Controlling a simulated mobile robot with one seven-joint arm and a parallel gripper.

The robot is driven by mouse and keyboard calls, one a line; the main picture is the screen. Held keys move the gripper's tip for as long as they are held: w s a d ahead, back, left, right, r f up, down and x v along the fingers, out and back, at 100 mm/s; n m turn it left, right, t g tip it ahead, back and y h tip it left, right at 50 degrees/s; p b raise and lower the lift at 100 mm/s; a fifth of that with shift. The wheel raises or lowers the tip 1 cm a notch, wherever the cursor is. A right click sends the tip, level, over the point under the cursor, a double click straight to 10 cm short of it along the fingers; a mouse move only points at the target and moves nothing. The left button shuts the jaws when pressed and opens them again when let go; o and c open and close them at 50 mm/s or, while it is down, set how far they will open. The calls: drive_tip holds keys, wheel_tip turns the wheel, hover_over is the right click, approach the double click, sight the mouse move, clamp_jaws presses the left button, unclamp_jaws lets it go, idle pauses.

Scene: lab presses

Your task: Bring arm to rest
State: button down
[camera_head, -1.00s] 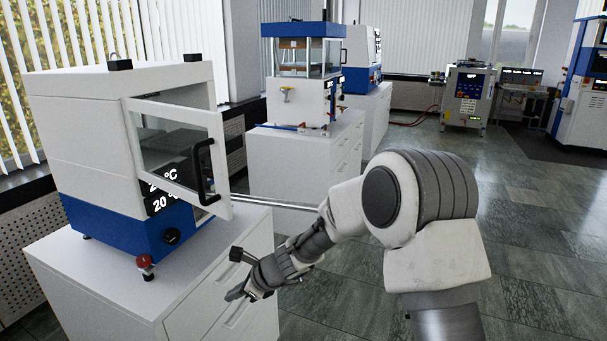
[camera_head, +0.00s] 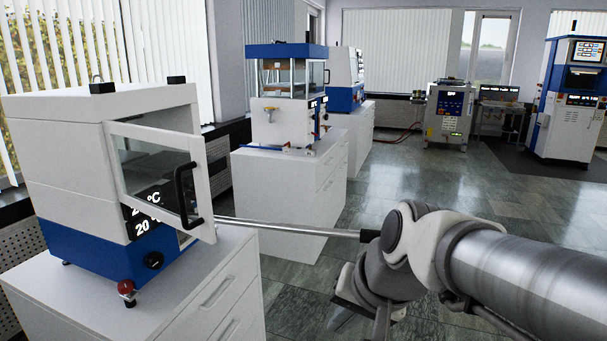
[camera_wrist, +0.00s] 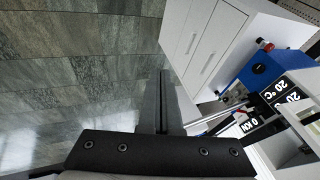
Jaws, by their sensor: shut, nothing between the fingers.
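My arm enters the head view from the right and bends down at its wrist. My gripper (camera_head: 343,316) hangs low in front of the near cabinet's right side, partly hidden by my own links. In the wrist view my gripper (camera_wrist: 163,78) shows as dark fingers close together, with nothing between them. They point toward the floor and are clear of the cabinet.
A white and blue machine (camera_head: 95,235) with its glass door (camera_head: 160,170) open stands on a white cabinet (camera_head: 215,295) at left. A thin metal rod (camera_head: 290,228) runs from near the door to my arm. Floor (camera_head: 440,185) behind is clear; other machines stand farther back.

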drive_tip(key=s+d+r+n+h+p, duration=0.1)
drive_tip(key=s+d+r+n+h, duration=0.15)
drive_tip(key=s+d, duration=0.65)
wheel_tip(320, 180, up, 12)
drive_tip(key=p, duration=1.2)
drive_tip(key=shift+w+a+n+t+p, duration=0.2)
drive_tip(key=shift+w+n+t+p, duration=0.1)
drive_tip(key=shift+n+t+p, duration=0.15)
